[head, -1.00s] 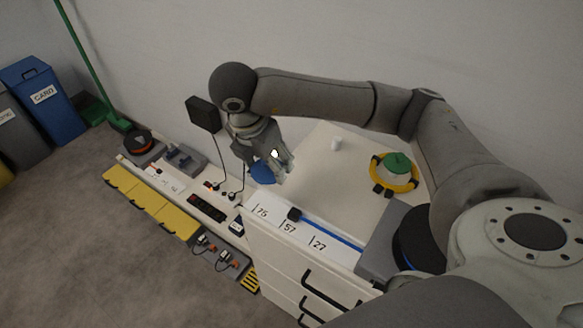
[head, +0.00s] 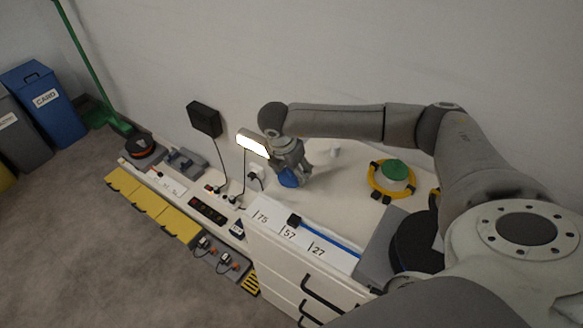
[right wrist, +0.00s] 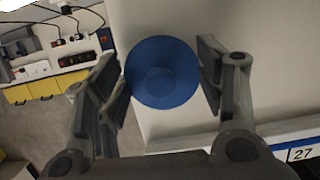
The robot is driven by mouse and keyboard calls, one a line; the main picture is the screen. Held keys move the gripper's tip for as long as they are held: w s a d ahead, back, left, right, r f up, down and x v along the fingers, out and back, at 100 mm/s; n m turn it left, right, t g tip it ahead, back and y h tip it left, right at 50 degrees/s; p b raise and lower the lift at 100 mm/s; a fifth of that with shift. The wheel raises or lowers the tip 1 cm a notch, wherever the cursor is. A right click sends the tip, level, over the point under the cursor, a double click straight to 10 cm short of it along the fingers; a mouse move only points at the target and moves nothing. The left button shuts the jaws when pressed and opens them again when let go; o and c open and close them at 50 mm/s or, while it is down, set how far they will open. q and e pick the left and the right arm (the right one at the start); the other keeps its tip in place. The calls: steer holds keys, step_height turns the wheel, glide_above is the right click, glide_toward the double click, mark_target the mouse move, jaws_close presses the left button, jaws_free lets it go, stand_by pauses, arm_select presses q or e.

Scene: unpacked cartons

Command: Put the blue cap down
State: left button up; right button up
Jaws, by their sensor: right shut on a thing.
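The blue cap (head: 288,179) is at my right gripper (head: 296,174), over the left part of the pale worktop (head: 345,205). In the right wrist view the cap (right wrist: 163,72) is a round blue disc with a raised middle, between the two fingers of the gripper (right wrist: 166,88). The right gripper is shut on it. I cannot tell whether the cap touches the worktop. My left gripper is not in view.
A yellow ring with a green knob (head: 395,170) lies to the right. A lit lamp (head: 253,143) is at the left. The worktop's front edge carries a blue strip and numbers.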

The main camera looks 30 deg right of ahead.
mark_target(285, 183)
steer(key=o, duration=0.3)
steer(key=shift+f, duration=0.15)
steer(key=o, duration=0.5)
steer(key=shift+r, duration=0.25)
steer(key=b+v, duration=0.1)
steer(key=v, duration=1.1)
